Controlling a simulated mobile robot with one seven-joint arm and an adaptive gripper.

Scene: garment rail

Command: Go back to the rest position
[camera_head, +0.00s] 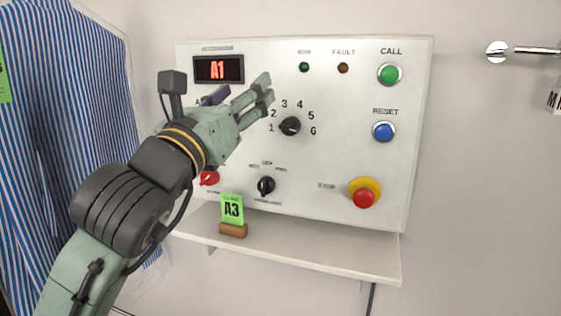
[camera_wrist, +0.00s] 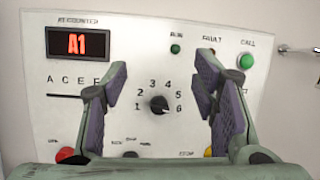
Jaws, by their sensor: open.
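My gripper (camera_head: 265,99) is in front of the white control panel (camera_head: 350,90), between the display (camera_head: 218,69) and the numbered rotary knob (camera_head: 290,126). In the wrist view my gripper (camera_wrist: 160,90) has its two fingers spread wide, with nothing between them. The rotary knob (camera_wrist: 159,105) shows in the gap between the fingers, apart from them. The red display (camera_wrist: 79,44) reads A1. My arm hides part of the panel's left side in the head view.
A blue striped garment (camera_head: 60,110) hangs at the left. Green (camera_head: 390,74), blue (camera_head: 384,131) and red (camera_head: 364,198) buttons line the panel's right side. A metal rod (camera_head: 530,50) sticks out at the right.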

